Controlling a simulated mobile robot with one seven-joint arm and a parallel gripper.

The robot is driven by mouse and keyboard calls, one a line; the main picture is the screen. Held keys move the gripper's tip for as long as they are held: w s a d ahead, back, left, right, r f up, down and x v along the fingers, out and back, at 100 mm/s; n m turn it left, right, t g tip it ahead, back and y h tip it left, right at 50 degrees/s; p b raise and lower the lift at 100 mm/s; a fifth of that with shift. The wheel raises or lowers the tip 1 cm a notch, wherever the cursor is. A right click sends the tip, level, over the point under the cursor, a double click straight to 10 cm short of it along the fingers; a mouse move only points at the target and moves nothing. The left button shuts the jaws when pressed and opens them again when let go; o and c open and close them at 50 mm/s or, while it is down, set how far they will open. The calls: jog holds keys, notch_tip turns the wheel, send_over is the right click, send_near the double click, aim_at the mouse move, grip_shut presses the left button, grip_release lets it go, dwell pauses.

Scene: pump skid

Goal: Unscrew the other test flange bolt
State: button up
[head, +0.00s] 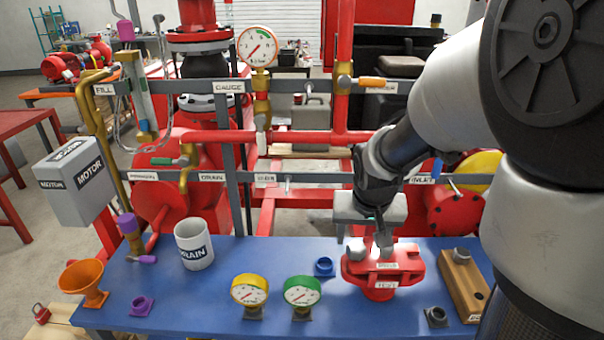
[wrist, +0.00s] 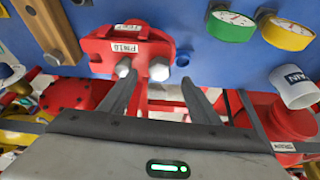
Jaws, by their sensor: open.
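The red test flange (head: 382,272) stands on the blue table; it also shows at the top of the wrist view (wrist: 105,50). Two grey bolt heads show on its side facing the wrist camera, one bolt (wrist: 123,68) near my left-hand finger and another bolt (wrist: 160,70) between the fingers. My gripper (wrist: 158,77) is open and empty, its fingertips close to the flange. Whether a finger touches a bolt cannot be told. In the head view my gripper (head: 372,238) is above the flange and partly covers the bolts.
A wooden block (head: 466,288) with a grey bolt-like piece (head: 461,256) on top stands right of the flange. A blue fitting (head: 323,266), a green gauge (head: 302,291) and a yellow gauge (head: 249,290) stand to its left. A pipe rack (head: 310,180) is behind.

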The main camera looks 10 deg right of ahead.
aim_at(357, 249)
jog(key=b+x, duration=0.4)
jog(key=x, duration=0.2)
jog(key=shift+w+f, duration=0.15)
jog(key=shift+f, duration=0.1)
jog(key=c, duration=1.2)
jog(key=shift+o, duration=0.2)
jog(key=shift+r+p, duration=0.2)
jog(key=shift+p, duration=0.1)
jog(key=shift+n+p, duration=0.3)
jog(key=shift+p, duration=0.15)
jog(key=n+y+p, duration=0.1)
jog(key=n+p, duration=0.2)
jog(key=p, duration=0.5)
jog(key=shift+d+n+y+p, duration=0.1)
jog(key=shift+n+y+p, duration=0.2)
jog(key=n+p, duration=0.1)
jog(key=p, duration=0.1)
jog(key=shift+y+p, duration=0.3)
